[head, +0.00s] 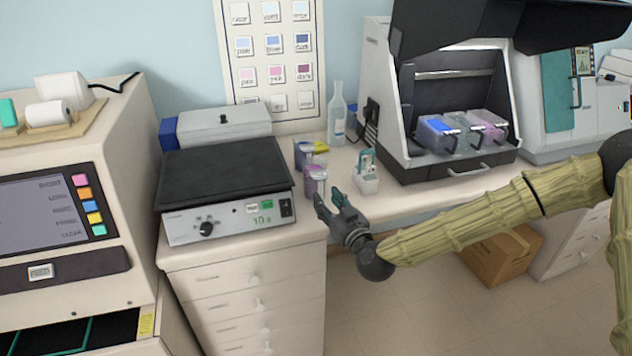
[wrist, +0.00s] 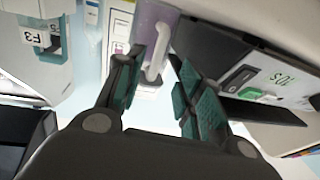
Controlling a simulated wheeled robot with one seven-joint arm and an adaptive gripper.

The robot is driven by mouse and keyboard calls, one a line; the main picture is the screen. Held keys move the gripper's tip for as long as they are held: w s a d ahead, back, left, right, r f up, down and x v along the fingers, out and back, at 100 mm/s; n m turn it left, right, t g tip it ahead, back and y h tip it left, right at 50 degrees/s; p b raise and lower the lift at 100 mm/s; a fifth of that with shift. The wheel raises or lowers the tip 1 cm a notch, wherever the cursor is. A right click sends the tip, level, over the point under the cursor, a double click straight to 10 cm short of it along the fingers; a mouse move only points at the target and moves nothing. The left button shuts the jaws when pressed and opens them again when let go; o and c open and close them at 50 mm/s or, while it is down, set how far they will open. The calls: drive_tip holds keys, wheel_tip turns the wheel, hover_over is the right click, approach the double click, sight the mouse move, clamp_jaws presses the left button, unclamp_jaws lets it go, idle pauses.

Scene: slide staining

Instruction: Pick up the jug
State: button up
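The jug (head: 315,180) is a small purple vessel with a pale upper part, standing on the counter just right of the hot plate. In the wrist view, the purple jug (wrist: 152,27) shows at the top centre, with its white handle (wrist: 156,62) pointing toward me. My gripper (head: 329,199) is in front of the jug at the counter's front edge. In the wrist view, my gripper (wrist: 157,58) is open, with its dark, teal-padded fingers on either side of the handle. A gap shows between handle and right finger; contact with the left finger is unclear.
The hot plate (head: 228,210) stands close on the left. A white holder with teal parts (head: 367,182) stands close on the right. The staining cabinet (head: 400,165) is farther right.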

sight(322, 190)
drive_tip(key=shift+d+p+x, duration=0.2)
drive_tip(key=shift+p+x, duration=0.9)
drive_tip(key=shift+x, duration=1.8)
drive_tip(key=shift+w, duration=0.1)
clamp_jaws()
